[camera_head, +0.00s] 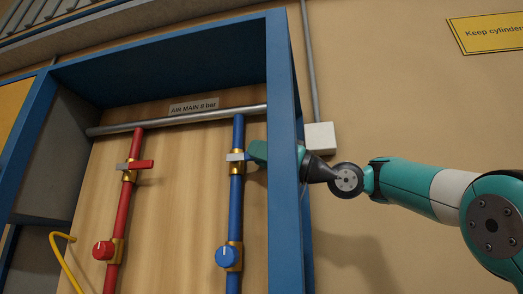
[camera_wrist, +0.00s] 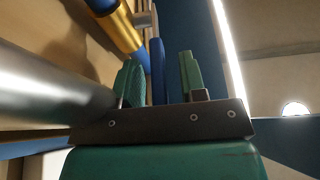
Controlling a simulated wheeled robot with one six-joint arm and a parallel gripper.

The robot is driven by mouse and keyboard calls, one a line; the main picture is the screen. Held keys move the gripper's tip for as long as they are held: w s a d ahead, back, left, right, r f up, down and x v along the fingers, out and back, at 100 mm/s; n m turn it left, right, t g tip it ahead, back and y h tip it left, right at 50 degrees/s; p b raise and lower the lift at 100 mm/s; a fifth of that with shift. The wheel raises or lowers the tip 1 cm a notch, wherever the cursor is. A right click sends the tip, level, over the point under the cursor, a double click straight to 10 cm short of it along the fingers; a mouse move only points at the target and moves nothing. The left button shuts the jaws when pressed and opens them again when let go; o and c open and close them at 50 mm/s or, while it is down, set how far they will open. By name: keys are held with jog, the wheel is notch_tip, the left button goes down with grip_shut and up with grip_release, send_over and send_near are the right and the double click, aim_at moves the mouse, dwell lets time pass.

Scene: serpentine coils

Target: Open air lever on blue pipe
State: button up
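The blue pipe (camera_head: 235,205) runs down the wooden back panel from the grey main pipe. Its upper valve has a brass body (camera_head: 236,168) and a lever with a pale grey end (camera_head: 236,157); the rest of the lever is hidden behind my gripper in the head view. My gripper (camera_head: 257,152) is at the lever, just right of the blue pipe. In the wrist view, the blue lever handle (camera_wrist: 157,70) lies between the two green fingers of my gripper (camera_wrist: 160,80), with a gap on each side. The brass valve body (camera_wrist: 127,28) is beyond, at the upper left.
The cabinet's blue right post (camera_head: 285,150) stands close beside my gripper. The grey main pipe (camera_head: 180,120) passes above, and close by at left in the wrist view (camera_wrist: 45,90). A red pipe (camera_head: 122,205) with a red lever (camera_head: 140,165) and blue knob (camera_head: 227,257) are also there.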

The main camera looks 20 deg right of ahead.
grip_shut()
jog(key=shift+f, duration=0.1)
